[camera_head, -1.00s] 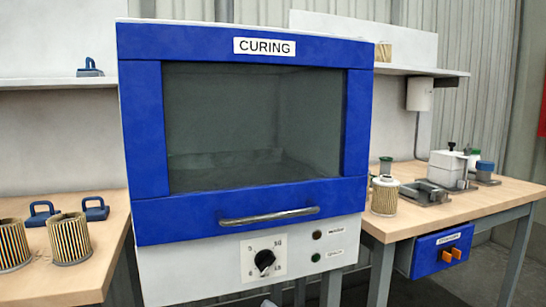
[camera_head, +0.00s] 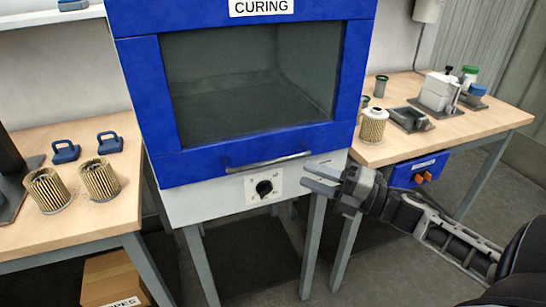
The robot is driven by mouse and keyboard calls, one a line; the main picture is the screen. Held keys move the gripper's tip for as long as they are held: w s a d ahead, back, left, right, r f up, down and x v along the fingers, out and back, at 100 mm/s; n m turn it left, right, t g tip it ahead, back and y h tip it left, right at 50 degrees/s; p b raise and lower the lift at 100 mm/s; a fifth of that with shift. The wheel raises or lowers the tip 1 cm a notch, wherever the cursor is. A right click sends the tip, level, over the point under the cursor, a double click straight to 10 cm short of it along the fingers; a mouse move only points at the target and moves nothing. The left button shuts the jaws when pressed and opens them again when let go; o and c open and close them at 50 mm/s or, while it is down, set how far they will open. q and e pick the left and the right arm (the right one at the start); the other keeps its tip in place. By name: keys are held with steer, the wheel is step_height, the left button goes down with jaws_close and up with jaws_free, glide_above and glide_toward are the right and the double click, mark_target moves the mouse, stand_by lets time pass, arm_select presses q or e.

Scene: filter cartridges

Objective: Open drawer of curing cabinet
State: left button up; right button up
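The curing cabinet (camera_head: 245,165) stands in the middle, blue with a dark window and a CURING label. Its front is closed. A metal bar handle (camera_head: 268,162) runs along the lower blue edge. My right gripper (camera_head: 312,180) is open and empty, its two fingers pointing left, just below and in front of the right end of the handle. I cannot tell whether it touches the cabinet. My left gripper is not in view; a dark shape at the left edge may be part of my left arm.
A left bench (camera_head: 75,225) holds two pleated cartridges (camera_head: 100,179) and two blue handled pieces (camera_head: 109,143). A right bench (camera_head: 440,128) holds a cartridge (camera_head: 373,125) and fixtures, with a blue box (camera_head: 415,172) below. A cardboard box (camera_head: 115,277) sits under the left bench.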

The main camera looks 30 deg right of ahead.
mark_target(276, 163)
steer(key=p+x, duration=0.1)
steer(key=x, duration=0.8)
steer(key=shift+w+a, duration=0.15)
steer(key=shift+w, duration=0.1)
steer(key=shift+c, duration=0.3)
steer(key=shift+s, duration=0.1)
jaws_close()
